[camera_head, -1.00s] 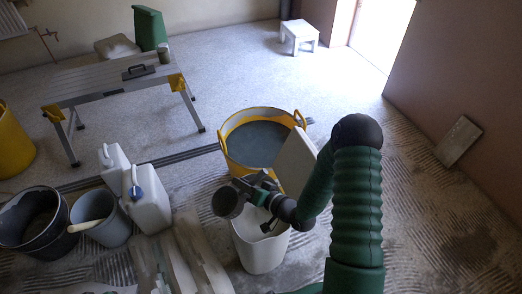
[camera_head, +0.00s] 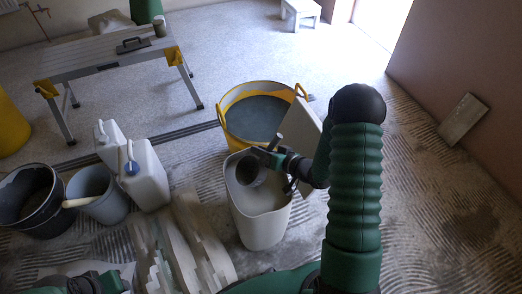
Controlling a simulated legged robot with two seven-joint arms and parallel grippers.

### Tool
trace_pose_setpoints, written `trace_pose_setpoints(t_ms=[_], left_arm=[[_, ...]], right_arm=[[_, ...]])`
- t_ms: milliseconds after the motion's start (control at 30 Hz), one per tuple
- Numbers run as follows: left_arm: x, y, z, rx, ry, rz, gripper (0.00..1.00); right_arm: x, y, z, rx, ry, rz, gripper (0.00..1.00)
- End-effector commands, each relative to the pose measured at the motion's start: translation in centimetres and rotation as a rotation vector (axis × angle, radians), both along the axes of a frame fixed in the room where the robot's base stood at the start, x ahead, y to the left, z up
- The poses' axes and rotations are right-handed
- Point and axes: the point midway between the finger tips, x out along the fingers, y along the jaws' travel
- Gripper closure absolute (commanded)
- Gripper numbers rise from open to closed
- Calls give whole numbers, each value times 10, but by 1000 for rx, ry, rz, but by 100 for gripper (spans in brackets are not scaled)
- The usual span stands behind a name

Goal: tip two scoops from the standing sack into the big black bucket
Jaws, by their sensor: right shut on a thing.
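The standing sack (camera_head: 262,226) is pale and open-topped, with white material showing inside, at the centre of the head view. My right gripper (camera_head: 277,160) is shut on a dark scoop (camera_head: 247,173), whose round cup is at the sack's mouth by the back left rim. I cannot tell whether the scoop touches the material or holds any. The big black bucket (camera_head: 50,213) stands at the far left, with dark contents. My left arm shows only as a dark green and black part (camera_head: 95,283) at the bottom left edge; its jaws are not clear.
A grey bucket (camera_head: 105,207) with a pale handle stands beside the black one. White jugs (camera_head: 150,178) stand behind it. A yellow tub (camera_head: 228,125) and a pale panel (camera_head: 300,125) are behind the sack. Pale strips (camera_head: 185,240) lie left of the sack. A work table (camera_head: 90,60) is farther back.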

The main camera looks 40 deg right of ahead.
Motion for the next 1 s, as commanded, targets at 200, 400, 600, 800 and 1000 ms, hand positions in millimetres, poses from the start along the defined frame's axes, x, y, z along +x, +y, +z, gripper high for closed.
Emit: trace_pose_setpoints(t_ms=[200, 400, 600, 800, 1000], left_arm=[[0, 0, -47, 0, 0, 0, 64], [0, 0, -63, 0, 0, 0, 64], [0, 0, -77, 0, -1, 0, 64], [0, 0, -78, 0, -1, 0, 64], [0, 0, -78, 0, -1, 0, 64]], right_arm=[[0, 0, -46, 0, -1, 0, 100], [0, 0, -75, 1, 0, 0, 100], [0, 0, -100, 1, -1, -1, 100], [0, 0, -104, 0, -2, -1, 100], [0, 0, -104, 0, -1, -1, 100]])
